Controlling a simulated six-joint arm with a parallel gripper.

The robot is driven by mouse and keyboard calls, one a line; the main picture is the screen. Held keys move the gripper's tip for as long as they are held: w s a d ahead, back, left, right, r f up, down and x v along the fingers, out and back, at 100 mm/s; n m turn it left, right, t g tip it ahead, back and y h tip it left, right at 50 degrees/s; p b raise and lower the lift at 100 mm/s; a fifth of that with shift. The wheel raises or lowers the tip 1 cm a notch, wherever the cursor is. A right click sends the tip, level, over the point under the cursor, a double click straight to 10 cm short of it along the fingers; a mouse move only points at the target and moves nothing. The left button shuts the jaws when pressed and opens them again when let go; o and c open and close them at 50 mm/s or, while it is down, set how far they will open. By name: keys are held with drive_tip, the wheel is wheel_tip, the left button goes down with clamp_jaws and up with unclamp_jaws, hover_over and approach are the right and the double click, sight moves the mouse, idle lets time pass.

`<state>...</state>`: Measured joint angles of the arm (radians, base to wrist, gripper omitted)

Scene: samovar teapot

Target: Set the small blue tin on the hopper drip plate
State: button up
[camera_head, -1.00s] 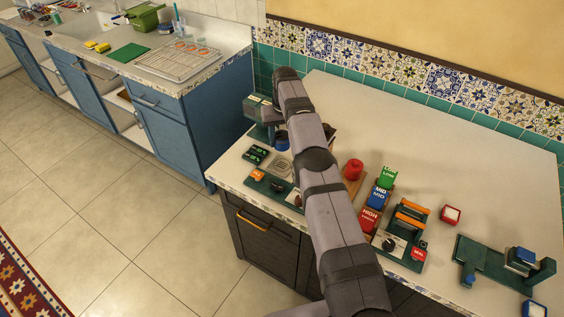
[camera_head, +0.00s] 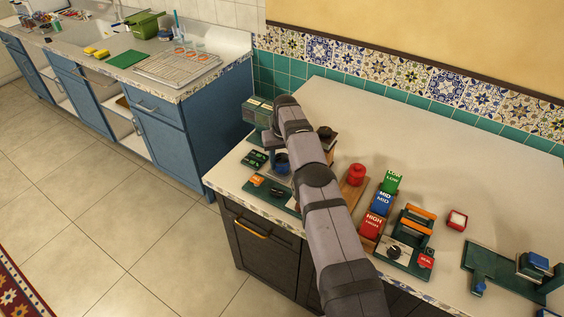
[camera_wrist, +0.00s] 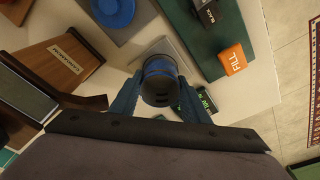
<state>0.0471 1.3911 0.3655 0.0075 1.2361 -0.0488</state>
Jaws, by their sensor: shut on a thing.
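The small blue tin (camera_wrist: 159,68) is between my gripper's two fingers in the wrist view, its dark top facing the camera and a blue band at its side. My gripper (camera_wrist: 160,98) is shut on it. A grey square plate (camera_wrist: 178,48) lies under the tin, beside the green panel; it looks like the drip plate. In the head view the blue tin (camera_head: 281,163) shows below my gripper (camera_head: 279,147), over the plate area at the counter's left end. I cannot tell whether the tin touches the plate.
A green panel (camera_wrist: 196,40) with an orange FILL block (camera_wrist: 232,59) is close on the right in the wrist view. A green-lit display (camera_wrist: 205,99) is near the right finger. A wooden labelled box (camera_wrist: 60,58) and a blue disc (camera_wrist: 114,10) are also close.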

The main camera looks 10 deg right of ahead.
sight(283, 172)
drive_tip(key=shift+f, duration=0.3)
drive_tip(key=shift+f, duration=0.1)
drive_tip(key=shift+f, duration=0.1)
drive_tip(key=o, duration=0.8)
drive_tip(key=shift+c, duration=0.2)
wheel_tip(283, 172, up, 12)
drive_tip(key=s+b, duration=0.1)
drive_tip(key=shift+s+b, duration=0.3)
drive_tip(key=shift+s, duration=0.1)
drive_tip(key=shift+r, duration=0.2)
